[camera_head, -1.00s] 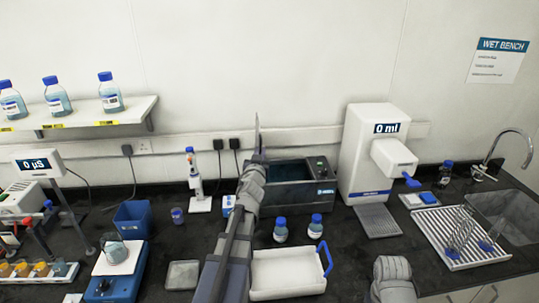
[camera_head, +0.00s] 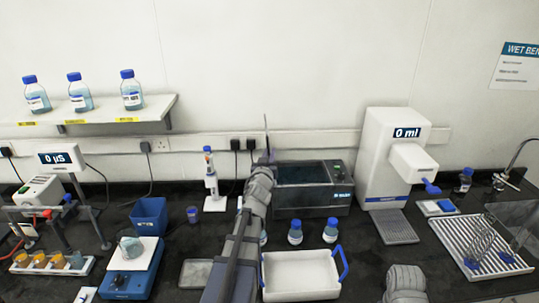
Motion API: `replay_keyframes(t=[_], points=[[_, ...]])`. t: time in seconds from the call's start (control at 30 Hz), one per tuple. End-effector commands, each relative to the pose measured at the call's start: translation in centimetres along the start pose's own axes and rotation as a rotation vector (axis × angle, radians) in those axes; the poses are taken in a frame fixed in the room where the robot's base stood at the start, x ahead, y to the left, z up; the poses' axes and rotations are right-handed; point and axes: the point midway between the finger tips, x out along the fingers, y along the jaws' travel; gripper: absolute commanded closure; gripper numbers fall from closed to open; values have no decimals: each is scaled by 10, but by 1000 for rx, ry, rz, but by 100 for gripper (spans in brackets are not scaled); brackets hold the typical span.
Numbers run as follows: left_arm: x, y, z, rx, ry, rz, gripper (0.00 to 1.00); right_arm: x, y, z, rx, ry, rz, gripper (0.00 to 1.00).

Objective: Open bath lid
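The bath (camera_head: 312,205) is a dark grey box at the back of the bench, right of my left arm. Its top is open and the dark teal inside shows. A thin upright panel (camera_head: 266,134), seen almost edge-on, stands at the bath's left end; it looks like the raised lid. My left gripper (camera_head: 264,161) is at that end, just below the panel. Its fingers are too small and too hidden to tell whether they grip or touch it. Part of my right arm shows at the bottom right; its gripper is out of view.
Blue-capped bottles (camera_head: 295,232) and a white tray (camera_head: 300,274) with a blue handle stand in front of the bath. A white dispenser (camera_head: 388,160) reading 0 ml is to the right. A pipette stand (camera_head: 210,175) and blue bin (camera_head: 149,216) are to the left.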

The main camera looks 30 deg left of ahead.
Motion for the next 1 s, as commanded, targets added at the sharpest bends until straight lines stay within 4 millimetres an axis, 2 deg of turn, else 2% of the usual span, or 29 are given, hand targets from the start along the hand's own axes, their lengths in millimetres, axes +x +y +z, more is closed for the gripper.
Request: replay_keyframes(t=[0.03,0.2,0.57,0.77,1.0], points=[[0,0,0,0,0,1,78,0,0,0,0,0,0,50],[0,0,0,0,1,1,59,0,0,0,0,0,0,50],[-4,0,0,0,2,2,58,0,0,0,0,0,0,50],[-26,0,0,1,2,2,58,1,0,0,0,0,0,50],[-66,0,0,2,2,1,58,2,0,0,0,0,0,50]])
